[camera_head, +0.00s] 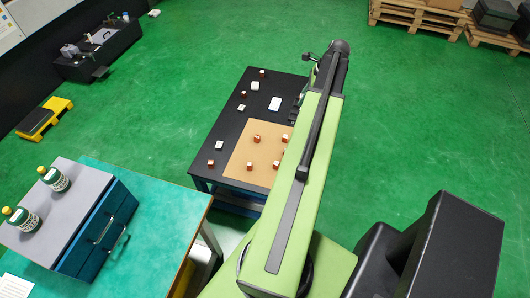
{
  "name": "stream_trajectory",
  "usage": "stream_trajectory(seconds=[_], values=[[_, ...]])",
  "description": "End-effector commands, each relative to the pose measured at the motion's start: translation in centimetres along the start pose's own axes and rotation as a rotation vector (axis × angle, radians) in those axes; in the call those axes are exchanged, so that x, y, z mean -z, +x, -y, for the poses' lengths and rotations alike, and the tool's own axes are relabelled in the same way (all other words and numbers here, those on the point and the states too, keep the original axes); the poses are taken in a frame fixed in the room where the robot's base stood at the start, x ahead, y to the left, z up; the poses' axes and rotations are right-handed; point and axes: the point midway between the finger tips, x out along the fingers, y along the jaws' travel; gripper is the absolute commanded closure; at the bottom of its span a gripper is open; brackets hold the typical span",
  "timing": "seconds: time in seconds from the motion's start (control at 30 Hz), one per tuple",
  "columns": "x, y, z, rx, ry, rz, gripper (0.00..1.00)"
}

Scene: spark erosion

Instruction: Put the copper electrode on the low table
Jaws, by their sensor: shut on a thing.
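The low table (228,125) has a black top and blue legs and stands mid-picture, left of my arm. Several small copper blocks stand on it, some on a tan mat (240,165). My gripper (293,113) is small and dark, partly hidden behind my green arm, at the table's right side. It is shut on a small copper-coloured piece (292,123), seemingly the copper electrode, only partly visible. I cannot tell whether this piece touches the table top.
White pieces (274,103) also stand on the low table. A teal workbench (165,220) with a drawer cabinet (85,215) and bottles is at lower left. A yellow step (45,117) and pallets (430,18) stand farther off. Green floor is open to the right.

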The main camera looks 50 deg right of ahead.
Motion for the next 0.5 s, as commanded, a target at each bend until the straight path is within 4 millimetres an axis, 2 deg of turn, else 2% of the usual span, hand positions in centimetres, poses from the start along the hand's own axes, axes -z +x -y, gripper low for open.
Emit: stream_trajectory(seconds=[0.07,0.17,0.5], values=[[0.7,0.2,0.0,0.003,0.007,0.000,1.00],[2.1,2.2,-0.4,0.007,0.017,0.000,1.00],[9.6,15.5,-3.9,0.027,0.063,0.000,1.00]])
